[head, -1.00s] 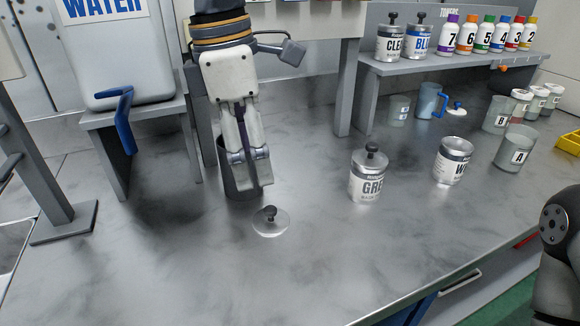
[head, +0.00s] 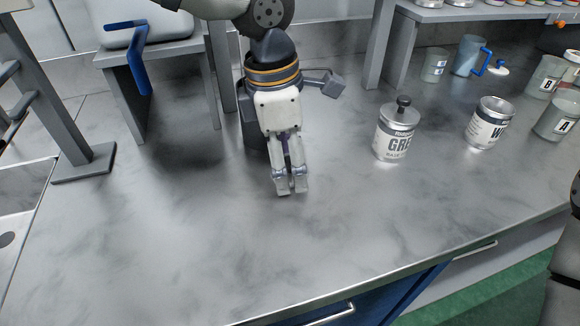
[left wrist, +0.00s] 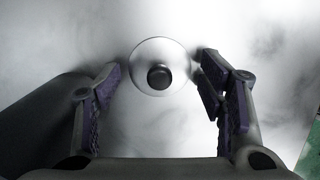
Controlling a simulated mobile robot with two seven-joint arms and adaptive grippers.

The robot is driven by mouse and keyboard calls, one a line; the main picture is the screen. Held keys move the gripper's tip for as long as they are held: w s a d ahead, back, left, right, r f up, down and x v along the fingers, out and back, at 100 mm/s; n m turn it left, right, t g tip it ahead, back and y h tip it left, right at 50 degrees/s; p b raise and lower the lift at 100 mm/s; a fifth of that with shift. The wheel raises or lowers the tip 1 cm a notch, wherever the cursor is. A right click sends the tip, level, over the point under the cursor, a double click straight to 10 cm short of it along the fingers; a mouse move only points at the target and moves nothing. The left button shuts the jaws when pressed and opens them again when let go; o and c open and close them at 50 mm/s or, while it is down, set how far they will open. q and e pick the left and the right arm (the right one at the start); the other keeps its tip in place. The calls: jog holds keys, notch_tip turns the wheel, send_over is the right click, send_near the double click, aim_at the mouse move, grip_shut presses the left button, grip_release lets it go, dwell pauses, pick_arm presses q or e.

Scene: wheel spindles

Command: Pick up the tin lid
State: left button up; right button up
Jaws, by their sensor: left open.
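The tin lid (left wrist: 143,62) shows in the left wrist view as a round, shiny disc with a dark knob (left wrist: 159,77) on top. My right gripper is out of view.
A grey tin (head: 394,137) with its own knobbed lid and an open white-labelled tin (head: 488,124) stand right of the gripper. The counter (head: 200,250) in front is clear.

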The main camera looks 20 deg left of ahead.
pick_arm(q)
jog(key=shift+r, duration=0.1)
jog(key=c, duration=1.2)
jog(key=shift+c, duration=1)
jog(key=shift+s+f, duration=0.1)
jog(key=shift+f, duration=0.15)
jog(key=shift+c, duration=0.5)
